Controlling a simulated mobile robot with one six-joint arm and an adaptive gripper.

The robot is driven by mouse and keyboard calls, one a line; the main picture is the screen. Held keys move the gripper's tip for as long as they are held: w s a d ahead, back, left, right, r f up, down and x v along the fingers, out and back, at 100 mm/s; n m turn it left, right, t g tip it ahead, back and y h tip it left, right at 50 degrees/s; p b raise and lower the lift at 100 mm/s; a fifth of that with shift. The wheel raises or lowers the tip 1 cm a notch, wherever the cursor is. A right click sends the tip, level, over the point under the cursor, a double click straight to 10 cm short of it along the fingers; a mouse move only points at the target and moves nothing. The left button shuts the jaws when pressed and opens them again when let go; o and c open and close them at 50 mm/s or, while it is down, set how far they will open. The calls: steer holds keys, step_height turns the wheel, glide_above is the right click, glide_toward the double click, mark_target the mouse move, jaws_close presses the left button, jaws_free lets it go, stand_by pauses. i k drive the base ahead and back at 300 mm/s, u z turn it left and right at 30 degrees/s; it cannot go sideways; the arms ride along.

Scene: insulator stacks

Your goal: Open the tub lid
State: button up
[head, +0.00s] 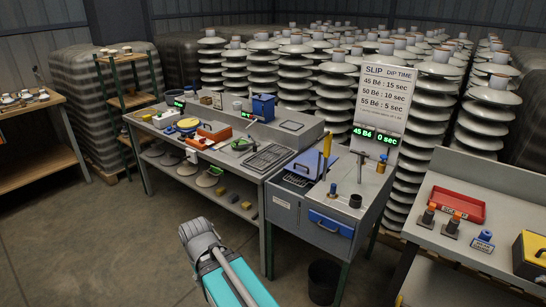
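A blue panel that looks like a lid (309,163) lies on the grey cabinet in the middle, beside a yellow upright piece (327,146). I cannot tell for sure whether this is the tub lid, or how far it is open. Part of my arm, teal with a grey rounded end, shows at the bottom centre, apart from the benches. No gripper fingers show.
A black bucket (323,282) is on the floor. A right bench holds a red tray (457,204). The floor at left is clear.

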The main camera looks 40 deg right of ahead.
mark_target(312, 159)
steer(key=u, duration=0.1)
steer(key=i, duration=0.8)
steer(key=z, duration=0.65)
steer(key=i, duration=0.85)
steer(key=z, duration=0.65)
steer(key=k, duration=0.9)
steer(key=z, duration=0.15)
steer(key=i, duration=0.45)
